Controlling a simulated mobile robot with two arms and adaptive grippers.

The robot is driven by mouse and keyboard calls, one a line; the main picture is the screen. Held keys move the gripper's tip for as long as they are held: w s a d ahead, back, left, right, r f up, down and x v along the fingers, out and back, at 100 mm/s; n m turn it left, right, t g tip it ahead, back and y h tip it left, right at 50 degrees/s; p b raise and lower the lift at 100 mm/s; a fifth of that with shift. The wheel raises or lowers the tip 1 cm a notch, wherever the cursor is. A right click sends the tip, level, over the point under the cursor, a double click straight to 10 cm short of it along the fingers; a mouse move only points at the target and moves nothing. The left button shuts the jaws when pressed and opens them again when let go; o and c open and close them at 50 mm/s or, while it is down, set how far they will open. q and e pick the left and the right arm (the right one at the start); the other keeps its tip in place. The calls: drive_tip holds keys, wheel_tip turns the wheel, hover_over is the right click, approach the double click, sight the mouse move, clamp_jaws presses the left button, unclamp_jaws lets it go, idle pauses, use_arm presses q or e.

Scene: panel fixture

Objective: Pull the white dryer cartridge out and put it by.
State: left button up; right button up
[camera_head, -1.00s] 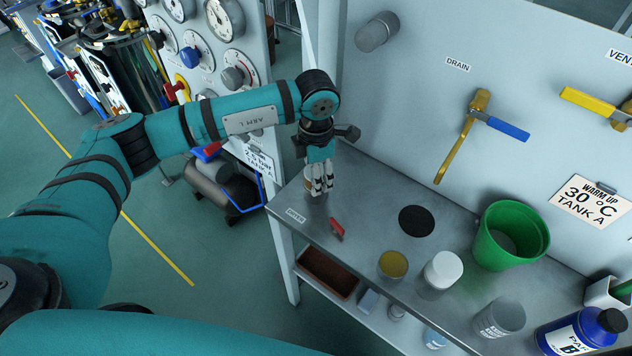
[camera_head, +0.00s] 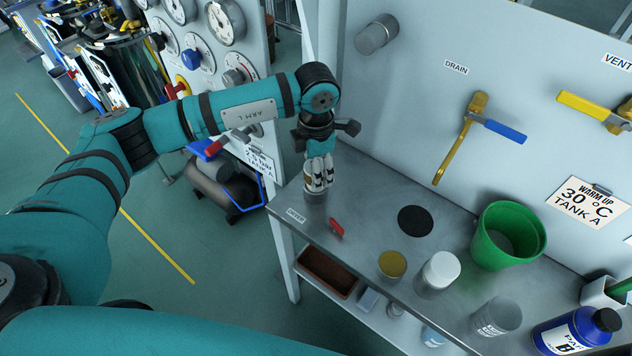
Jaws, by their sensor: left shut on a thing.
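My left gripper (camera_head: 319,187) is above the left end of the metal bench, close to the label "DRYER" (camera_head: 296,216). Its fingers point down and are shut on a pale thing, most likely the white dryer cartridge, which they largely hide. A short grey cylinder (camera_head: 315,197), seemingly the dryer's socket, stands right under the fingertips. I cannot tell whether the held thing is still partly inside it. A small red handle (camera_head: 336,227) is on the bench just right of the label. My right gripper is not in view.
On the bench (camera_head: 375,200) are a black round spot (camera_head: 415,221), a yellow-topped can (camera_head: 392,264), a white-topped jar (camera_head: 440,270), a grey container (camera_head: 497,317), a green bucket (camera_head: 508,236) and a blue bottle (camera_head: 575,332).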

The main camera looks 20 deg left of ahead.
use_arm(q)
drive_tip(key=shift+r+p, duration=0.75)
drive_tip(key=shift+r, duration=0.75)
drive_tip(key=shift+r+p, duration=1.2)
drive_tip(key=shift+r, duration=1.25)
